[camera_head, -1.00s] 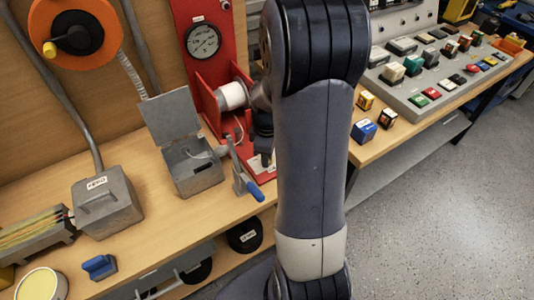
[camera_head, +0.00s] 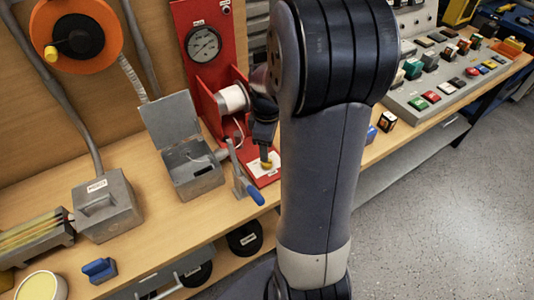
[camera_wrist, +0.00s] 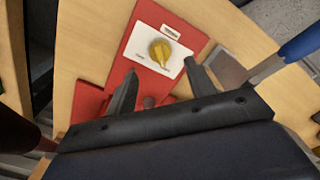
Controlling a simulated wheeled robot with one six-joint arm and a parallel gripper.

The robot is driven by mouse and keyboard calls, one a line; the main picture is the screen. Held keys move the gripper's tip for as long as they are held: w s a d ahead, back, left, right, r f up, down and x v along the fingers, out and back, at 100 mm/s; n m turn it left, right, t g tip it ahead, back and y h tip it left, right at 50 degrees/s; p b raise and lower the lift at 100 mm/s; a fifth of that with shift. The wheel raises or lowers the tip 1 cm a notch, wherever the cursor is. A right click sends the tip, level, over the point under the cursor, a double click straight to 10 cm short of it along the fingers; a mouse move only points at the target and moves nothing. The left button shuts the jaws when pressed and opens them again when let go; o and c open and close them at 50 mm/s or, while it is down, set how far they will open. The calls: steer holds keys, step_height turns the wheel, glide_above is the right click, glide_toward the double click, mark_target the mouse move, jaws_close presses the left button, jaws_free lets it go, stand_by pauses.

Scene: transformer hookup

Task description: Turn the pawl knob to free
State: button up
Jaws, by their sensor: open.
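The pawl knob (camera_wrist: 160,52) is a yellow knob on a white plate (camera_wrist: 146,68) fixed to a red panel. In the wrist view it lies ahead of the fingertips, in line with the gap between them, and its long axis runs roughly up and down the picture. My gripper (camera_wrist: 158,82) is open and empty, and the fingers do not visibly touch the knob. In the head view the knob (camera_head: 266,165) shows as a small yellow spot just below my gripper (camera_head: 265,150). The labels on the plate are too small to read.
A blue-handled lever (camera_head: 256,196) stands left of the knob; its blue handle (camera_wrist: 302,42) is at the right in the wrist view. An open grey box (camera_head: 195,180) is beside it. The red stand (camera_head: 215,65) with a gauge (camera_head: 203,43) rises behind.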

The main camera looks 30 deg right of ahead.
step_height(320, 180, up, 5)
steer(key=shift+r, duration=0.1)
stand_by(0.4)
step_height(320, 180, down, 11)
steer(key=shift+f, duration=0.15)
stand_by(0.4)
steer(key=shift+r, duration=0.25)
